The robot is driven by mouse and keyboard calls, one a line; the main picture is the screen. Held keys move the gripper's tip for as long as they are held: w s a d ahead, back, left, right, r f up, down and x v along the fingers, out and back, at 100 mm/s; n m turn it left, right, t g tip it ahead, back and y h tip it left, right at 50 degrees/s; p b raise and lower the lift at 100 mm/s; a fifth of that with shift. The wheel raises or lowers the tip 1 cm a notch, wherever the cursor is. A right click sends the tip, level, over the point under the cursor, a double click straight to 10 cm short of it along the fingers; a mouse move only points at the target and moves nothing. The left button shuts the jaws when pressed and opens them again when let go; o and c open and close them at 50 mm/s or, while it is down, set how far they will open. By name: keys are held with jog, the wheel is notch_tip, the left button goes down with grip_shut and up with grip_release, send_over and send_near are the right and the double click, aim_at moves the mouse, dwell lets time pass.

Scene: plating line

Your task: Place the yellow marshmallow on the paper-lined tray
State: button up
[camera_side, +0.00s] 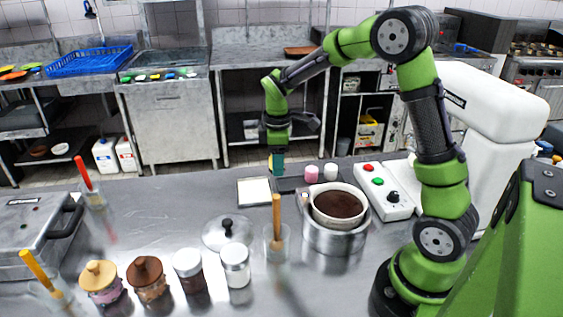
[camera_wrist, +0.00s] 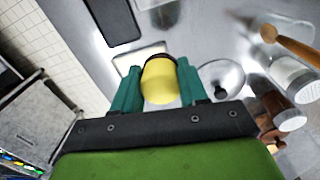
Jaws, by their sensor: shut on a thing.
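The yellow marshmallow (camera_wrist: 160,84) is held between the teal fingers of my gripper (camera_wrist: 160,80) in the wrist view. In the side view my gripper (camera_side: 277,164) hangs pointing down above the far part of the steel table, with a bit of yellow showing at its fingers. The paper-lined tray (camera_side: 254,192) is a flat white rectangle with a thin rim, just left of and below my gripper in the side view. It also shows in the wrist view (camera_wrist: 134,58), partly hidden behind my fingers and the marshmallow. The marshmallow's height above it is hard to tell.
A dark flat plate (camera_side: 290,185) lies right of the tray. A pink marshmallow (camera_side: 311,173) and a white one (camera_side: 330,172) stand behind it. A pot of brown contents (camera_side: 337,235), a control box (camera_side: 384,191), a glass lid (camera_side: 227,232) and several jars stand nearby.

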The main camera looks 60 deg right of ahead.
send_near(255, 191)
notch_tip(255, 191, up, 2)
jog(key=s, duration=0.3)
jog(key=w+r, duration=0.1)
jog(key=w, duration=0.2)
jog(key=shift+m, duration=0.3)
notch_tip(255, 191, down, 9)
jog(key=shift+w+d+f, duration=0.1)
jog(key=shift+d+f, duration=0.05)
jog(key=shift+f, duration=0.05)
jog(key=shift+f, duration=0.1)
jog(key=o, duration=0.7)
jog(key=shift+c, duration=0.2)
